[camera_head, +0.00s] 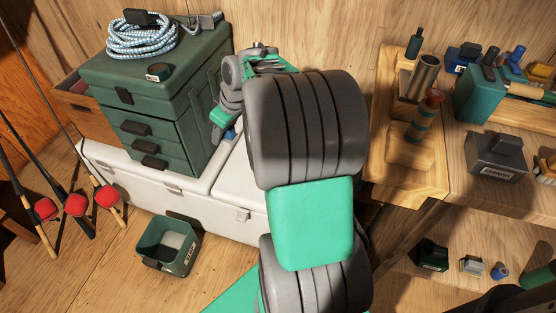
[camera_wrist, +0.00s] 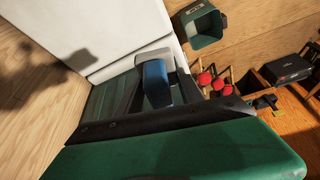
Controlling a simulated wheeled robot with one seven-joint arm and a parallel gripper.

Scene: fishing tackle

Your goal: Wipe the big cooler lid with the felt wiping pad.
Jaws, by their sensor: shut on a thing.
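The big white cooler lid (camera_head: 236,180) lies under and beside the green tackle box, and my arm covers much of its right part. It also shows in the wrist view (camera_wrist: 60,22). My gripper (camera_head: 223,122) is beside the tackle box's right side, low over the lid. It is shut on the blue felt wiping pad (camera_wrist: 156,84), with a grey finger seen beside it. Only a small blue patch of the pad (camera_head: 230,134) shows in the head view. I cannot tell whether the pad touches the lid.
The green tackle box (camera_head: 150,75) stands on the cooler with a coiled rope (camera_head: 142,36) on top. A green bin (camera_head: 168,245) sits on the floor in front. Rods with red reels (camera_head: 75,204) lean at left. A wooden bench (camera_head: 430,190) with tools stands at right.

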